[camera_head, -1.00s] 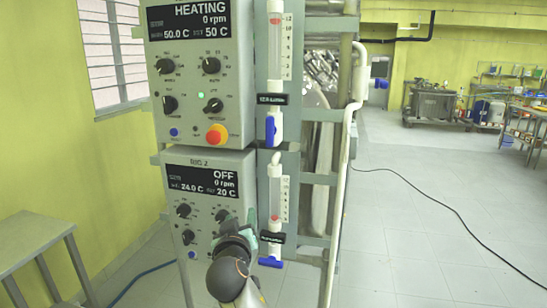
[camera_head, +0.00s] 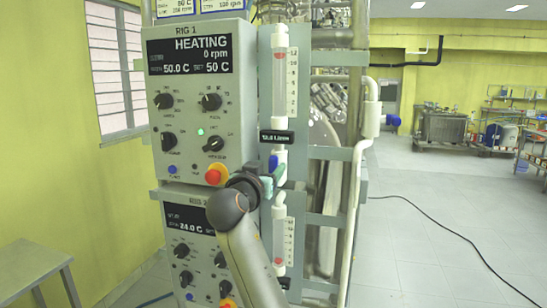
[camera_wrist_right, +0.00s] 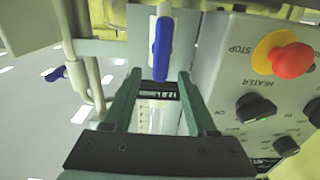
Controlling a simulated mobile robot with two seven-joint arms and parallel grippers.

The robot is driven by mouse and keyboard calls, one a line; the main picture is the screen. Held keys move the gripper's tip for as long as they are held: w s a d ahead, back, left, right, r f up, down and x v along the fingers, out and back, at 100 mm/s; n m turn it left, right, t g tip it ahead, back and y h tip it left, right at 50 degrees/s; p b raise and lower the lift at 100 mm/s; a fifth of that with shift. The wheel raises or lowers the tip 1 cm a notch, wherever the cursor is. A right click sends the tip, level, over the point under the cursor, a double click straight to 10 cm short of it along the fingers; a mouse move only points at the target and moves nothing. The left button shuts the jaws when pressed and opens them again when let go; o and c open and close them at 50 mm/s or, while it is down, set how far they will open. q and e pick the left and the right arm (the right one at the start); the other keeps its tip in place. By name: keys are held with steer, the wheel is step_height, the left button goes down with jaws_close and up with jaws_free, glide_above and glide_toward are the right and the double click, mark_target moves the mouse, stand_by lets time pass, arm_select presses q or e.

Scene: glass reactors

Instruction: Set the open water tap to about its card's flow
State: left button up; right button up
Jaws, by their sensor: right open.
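The upper water tap's blue handle (camera_wrist_right: 162,48) points along its vertical white pipe. In the head view the handle (camera_head: 273,162) is partly hidden by my gripper. My right gripper (camera_head: 270,182) is at this tap; its green fingers (camera_wrist_right: 159,76) are open, with the handle just beyond and between the tips, not gripped. The upper flow tube (camera_head: 281,80) has its red float near the top of the scale. My left gripper is not in view.
The RIG 1 panel (camera_head: 190,100) with a red stop button (camera_head: 215,174) stands close left of the tap. A lower flow tube (camera_head: 283,232) and RIG 2 panel (camera_head: 185,222) are below. White pipe (camera_head: 372,110) and the metal frame are at right. Open floor lies further right.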

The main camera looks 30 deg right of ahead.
mark_target(272, 165)
steer(key=shift+p+x, duration=0.45)
steer(key=shift+x, duration=1.8)
steer(key=shift+c, duration=0.2)
jaws_close()
steer(key=shift+f, duration=0.1)
